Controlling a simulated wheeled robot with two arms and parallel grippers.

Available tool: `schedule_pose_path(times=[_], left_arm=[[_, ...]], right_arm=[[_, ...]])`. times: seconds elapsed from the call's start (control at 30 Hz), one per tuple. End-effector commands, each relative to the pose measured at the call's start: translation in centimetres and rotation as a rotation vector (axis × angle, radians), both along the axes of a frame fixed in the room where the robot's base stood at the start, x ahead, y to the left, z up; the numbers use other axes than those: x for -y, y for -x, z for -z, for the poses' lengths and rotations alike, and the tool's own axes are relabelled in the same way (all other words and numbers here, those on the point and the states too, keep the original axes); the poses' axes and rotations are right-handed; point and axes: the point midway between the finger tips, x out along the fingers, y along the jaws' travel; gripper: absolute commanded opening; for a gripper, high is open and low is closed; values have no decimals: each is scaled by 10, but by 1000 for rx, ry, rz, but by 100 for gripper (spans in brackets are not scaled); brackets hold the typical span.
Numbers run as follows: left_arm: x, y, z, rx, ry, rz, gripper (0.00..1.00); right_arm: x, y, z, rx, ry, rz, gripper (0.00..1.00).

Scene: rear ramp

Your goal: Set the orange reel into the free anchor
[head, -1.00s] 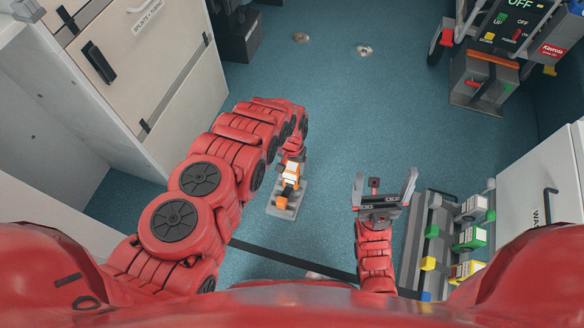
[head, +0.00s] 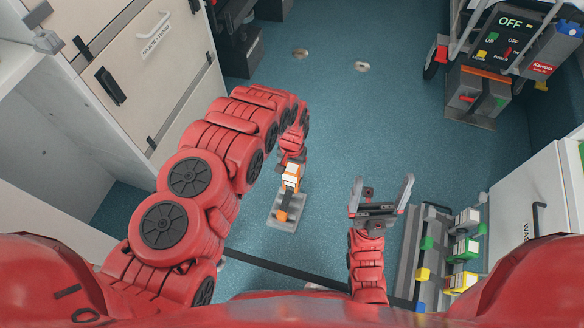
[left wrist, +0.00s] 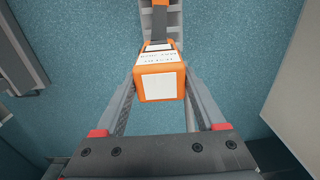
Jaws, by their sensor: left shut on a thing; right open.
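The orange reel (head: 291,181) has a white label and a grey-and-orange tail. My left gripper (head: 291,165) is shut on the reel, which also shows between its fingers in the left wrist view (left wrist: 160,82). The tail end reaches down over a small grey plate (head: 276,220) on the floor; I cannot tell whether it touches. A stepped grey part shows beyond the reel in the wrist view (left wrist: 174,22). Two round floor fittings (head: 300,53) (head: 362,67) lie further off; which thing is the free anchor is unclear. My right gripper (head: 381,199) is open and empty.
A grey rack (head: 414,262) with green, yellow and white-labelled units stands at the right. A wheeled device with a control panel (head: 510,48) is at the far right. A beige cabinet (head: 140,85) is at the left. The blue floor between is mostly clear.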

Motion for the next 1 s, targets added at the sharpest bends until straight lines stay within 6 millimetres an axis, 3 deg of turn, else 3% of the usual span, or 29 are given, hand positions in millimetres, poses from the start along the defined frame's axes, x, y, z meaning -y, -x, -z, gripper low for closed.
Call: schedule_pose_path(times=[0.7, 1.0], left_arm=[[0, -1, -31, 2, 0, 0, 0], [0, 0, -31, 1, -1, 0, 0]], right_arm=[[0, -1, -31, 0, 0, 0, 95], [0, -1, -31, 0, 0, 0, 95]])
